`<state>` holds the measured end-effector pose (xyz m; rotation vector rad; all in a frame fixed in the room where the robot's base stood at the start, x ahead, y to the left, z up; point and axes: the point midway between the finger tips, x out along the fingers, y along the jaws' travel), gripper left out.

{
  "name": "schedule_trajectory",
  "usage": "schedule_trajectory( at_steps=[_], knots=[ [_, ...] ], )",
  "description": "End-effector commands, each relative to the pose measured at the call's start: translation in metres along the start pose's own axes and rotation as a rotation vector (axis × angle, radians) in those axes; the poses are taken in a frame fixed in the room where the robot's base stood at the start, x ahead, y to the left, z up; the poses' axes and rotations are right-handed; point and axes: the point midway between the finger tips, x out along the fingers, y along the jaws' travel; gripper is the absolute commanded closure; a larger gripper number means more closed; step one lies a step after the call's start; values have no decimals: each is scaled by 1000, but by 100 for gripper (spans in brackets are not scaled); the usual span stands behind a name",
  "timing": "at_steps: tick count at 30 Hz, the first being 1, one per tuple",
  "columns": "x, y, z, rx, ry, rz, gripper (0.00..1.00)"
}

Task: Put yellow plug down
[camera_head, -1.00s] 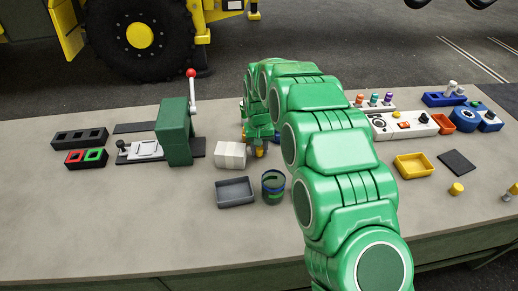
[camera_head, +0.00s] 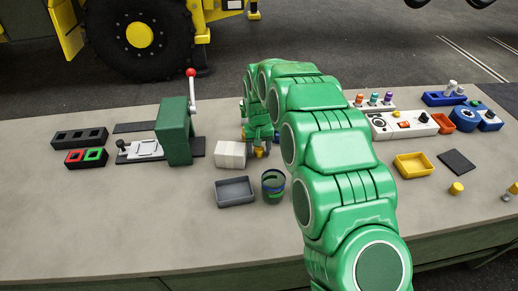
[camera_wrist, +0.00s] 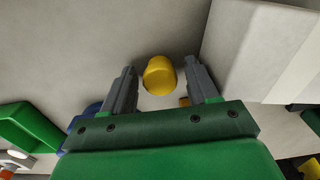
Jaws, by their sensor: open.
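The yellow plug (camera_wrist: 159,80) shows in the wrist view between and just beyond the tips of my gripper's two grey fingers (camera_wrist: 160,67). The fingers are apart, with a visible gap on each side of the plug. In the head view, my gripper (camera_head: 261,143) points down beside the white block, and a little of the yellow plug (camera_head: 259,154) shows under it at the table. My arm and fingers hide part of the plug there. A second small patch of yellow shows near the right finger in the wrist view.
The white block (camera_head: 230,154) stands close on the left of my gripper. A grey tray (camera_head: 235,203) and a dark green cup (camera_head: 273,197) are in front. A green lever press (camera_head: 174,133) stands further left. The front left of the table (camera_head: 130,225) is clear.

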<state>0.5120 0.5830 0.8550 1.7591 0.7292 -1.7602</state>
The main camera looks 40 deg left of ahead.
Motion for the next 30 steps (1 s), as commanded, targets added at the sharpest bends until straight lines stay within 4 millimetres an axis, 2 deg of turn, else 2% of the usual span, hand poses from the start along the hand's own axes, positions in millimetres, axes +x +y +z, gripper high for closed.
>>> schedule_trajectory(
  at_steps=[8,21,25,30],
  knots=[
    [-28,0,0,-1,1,1,41],
    [-106,0,-1,0,4,0,41],
    [-118,0,0,0,2,0,41],
    [-121,0,0,0,1,0,41]
  ],
)
